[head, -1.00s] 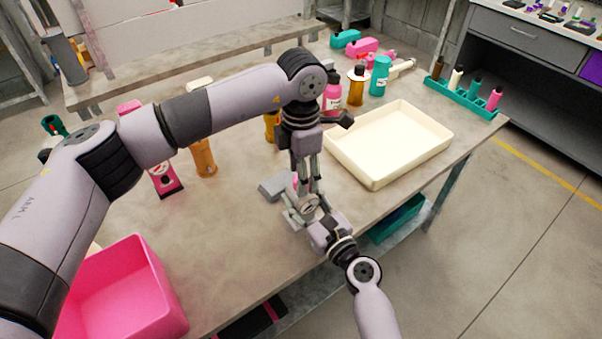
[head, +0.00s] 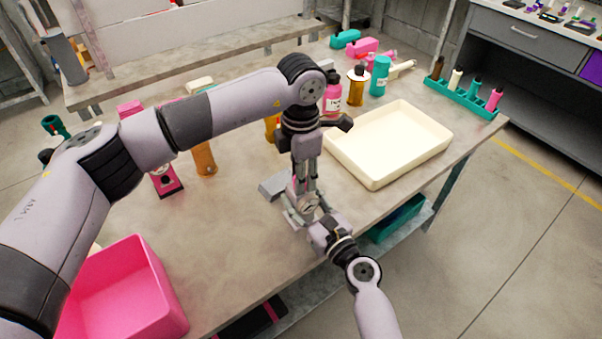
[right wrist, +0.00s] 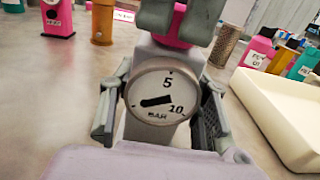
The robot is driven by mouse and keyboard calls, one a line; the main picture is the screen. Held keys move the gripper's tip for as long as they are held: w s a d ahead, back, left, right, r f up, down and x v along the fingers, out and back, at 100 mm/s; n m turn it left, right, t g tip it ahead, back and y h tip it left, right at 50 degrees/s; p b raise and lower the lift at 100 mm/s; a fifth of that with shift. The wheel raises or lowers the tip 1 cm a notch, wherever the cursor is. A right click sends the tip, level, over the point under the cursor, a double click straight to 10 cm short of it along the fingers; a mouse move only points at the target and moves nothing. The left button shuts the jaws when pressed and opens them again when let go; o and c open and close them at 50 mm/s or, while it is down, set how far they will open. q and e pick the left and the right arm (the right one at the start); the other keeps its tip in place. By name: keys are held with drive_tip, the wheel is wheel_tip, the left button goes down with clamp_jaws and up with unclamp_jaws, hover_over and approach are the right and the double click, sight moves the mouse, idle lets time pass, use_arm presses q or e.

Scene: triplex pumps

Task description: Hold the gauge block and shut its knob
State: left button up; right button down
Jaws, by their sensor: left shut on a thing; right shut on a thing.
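The gauge block (head: 272,187) is a grey body near the front edge of the workbench. In the right wrist view its round dial (right wrist: 160,95) faces the camera, marked 5, 10 and BAR, with a black needle. My right gripper (head: 308,214) is shut on the block, with a finger on each side of it in the right wrist view (right wrist: 160,118). My left gripper (head: 304,190) points straight down from above and is shut on the pink knob (right wrist: 173,42) on top of the block. Its fingers mostly hide the knob.
A cream tray (head: 375,180) stands close on the right and a pink bin (head: 160,318) at the front left. Bottles, including a pink one (head: 333,98), stand behind. A pink stand (head: 168,184) and amber cylinder (head: 204,160) are left. Bare bench lies between bin and block.

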use_arm(q)
drive_tip(key=shift+c, duration=0.9)
drive_tip(key=shift+m, duration=0.3)
drive_tip(key=m, duration=0.8)
drive_tip(key=shift+m, duration=0.4)
drive_tip(key=m, duration=0.4)
drive_tip(key=shift+m, duration=2.3)
